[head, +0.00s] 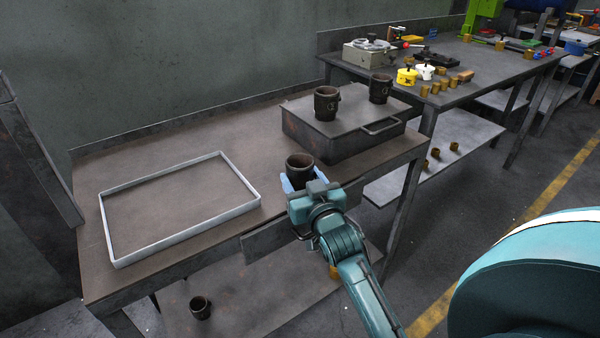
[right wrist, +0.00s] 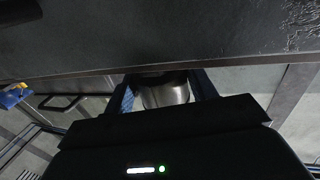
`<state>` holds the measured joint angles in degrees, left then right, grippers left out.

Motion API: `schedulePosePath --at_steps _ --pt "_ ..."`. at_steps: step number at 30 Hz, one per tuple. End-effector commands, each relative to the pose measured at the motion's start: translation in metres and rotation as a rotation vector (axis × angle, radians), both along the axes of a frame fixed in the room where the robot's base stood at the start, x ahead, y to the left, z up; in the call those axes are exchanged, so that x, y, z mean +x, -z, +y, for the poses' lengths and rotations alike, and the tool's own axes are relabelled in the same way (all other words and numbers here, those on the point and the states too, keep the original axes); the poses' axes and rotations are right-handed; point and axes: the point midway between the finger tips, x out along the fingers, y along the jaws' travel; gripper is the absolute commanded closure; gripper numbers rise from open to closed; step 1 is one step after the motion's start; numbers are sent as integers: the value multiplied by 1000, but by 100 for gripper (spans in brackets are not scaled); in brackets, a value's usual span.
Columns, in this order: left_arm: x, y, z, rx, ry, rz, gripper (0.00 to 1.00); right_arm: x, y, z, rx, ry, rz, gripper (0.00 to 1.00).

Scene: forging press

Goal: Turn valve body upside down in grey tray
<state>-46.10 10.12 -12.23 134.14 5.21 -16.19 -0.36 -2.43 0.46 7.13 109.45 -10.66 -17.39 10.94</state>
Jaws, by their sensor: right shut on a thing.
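A dark metal valve body (head: 299,161), cup-shaped with its open end up, is in my right gripper (head: 299,184) in the head view. The gripper is shut on it near the front edge of the workbench. In the right wrist view the valve body (right wrist: 165,92) shows between the two fingers (right wrist: 162,95), partly hidden by my gripper housing. The grey tray (head: 186,236), a shallow rectangular frame, lies empty on the bench to the left of the gripper. My left gripper is not in view.
Two similar valve bodies (head: 327,103) (head: 380,88) stand on a dark box with a handle (head: 345,143) at the back right. Another (head: 200,307) is on the lower shelf. The bench between tray and box is clear. A second table (head: 480,80) holds several small parts.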

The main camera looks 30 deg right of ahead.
Motion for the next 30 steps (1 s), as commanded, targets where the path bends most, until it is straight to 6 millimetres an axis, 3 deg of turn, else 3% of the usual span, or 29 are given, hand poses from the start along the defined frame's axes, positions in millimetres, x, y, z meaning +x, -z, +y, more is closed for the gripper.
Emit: schedulePosePath --at_steps 5,12,24,30 --pt "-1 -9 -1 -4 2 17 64 0 -14 0 -1 0 -5 69" --pt "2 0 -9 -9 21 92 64 0 -34 0 -1 0 -4 69" --pt "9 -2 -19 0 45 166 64 0 -65 0 -1 0 -4 69" --pt "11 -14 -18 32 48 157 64 0 -79 0 0 0 -4 69"
